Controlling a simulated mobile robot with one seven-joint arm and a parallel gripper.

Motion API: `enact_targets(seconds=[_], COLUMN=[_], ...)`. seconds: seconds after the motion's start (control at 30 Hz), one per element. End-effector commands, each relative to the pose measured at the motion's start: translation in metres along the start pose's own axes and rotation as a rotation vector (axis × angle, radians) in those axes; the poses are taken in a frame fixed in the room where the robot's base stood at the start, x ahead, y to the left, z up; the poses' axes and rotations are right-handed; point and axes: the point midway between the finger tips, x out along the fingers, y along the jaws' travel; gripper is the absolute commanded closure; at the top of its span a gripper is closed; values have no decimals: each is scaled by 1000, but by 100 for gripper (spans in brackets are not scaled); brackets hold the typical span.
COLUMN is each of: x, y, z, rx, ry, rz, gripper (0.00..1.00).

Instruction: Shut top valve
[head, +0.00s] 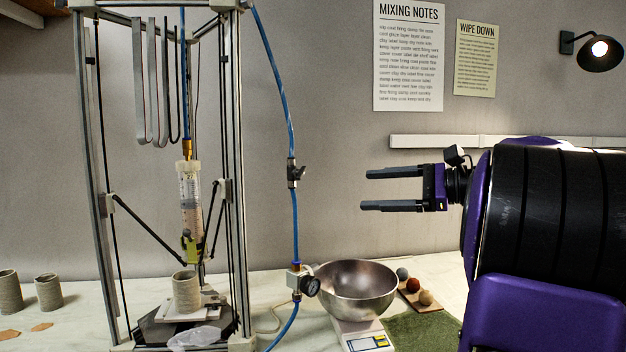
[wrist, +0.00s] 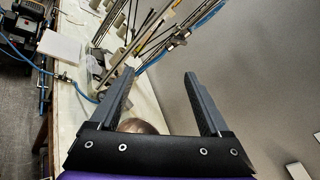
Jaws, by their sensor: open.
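The top valve (head: 296,172) is a small dark valve in line on the blue tube (head: 271,50), right of the tall printer frame. Its small handle sticks out to the right, but its exact setting is too small to tell. A dark fitting on the blue tube, probably the same valve (wrist: 178,40), shows beyond the fingers in the wrist view. My gripper (head: 364,189) is open and empty, fingers pointing left. It is to the right of the valve, apart from it, and slightly lower in the picture. It also shows in the wrist view (wrist: 158,73).
A metal bowl (head: 357,285) stands on a scale (head: 364,338) below my gripper. The printer frame (head: 236,150) stands left of the tube. The space between my fingertips and the valve looks clear.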

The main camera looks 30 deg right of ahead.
Motion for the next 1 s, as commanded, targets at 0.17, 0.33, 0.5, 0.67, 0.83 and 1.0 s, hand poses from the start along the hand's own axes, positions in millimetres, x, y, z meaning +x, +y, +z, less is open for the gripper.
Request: enact_targets(seconds=[0.17,0.33,0.5,0.67,0.83,1.0], x=[-19,-8,24,59,96,127], y=[-16,-19,-22,-26,-30,-34], z=[4,6,8,10,13,15], rx=[66,71,70,70,70,70], ry=[-60,-70,-70,-69,-69,-68], rz=[-107,-116,-113,-114,-113,-113], gripper=[20,20,20,20,20,20])
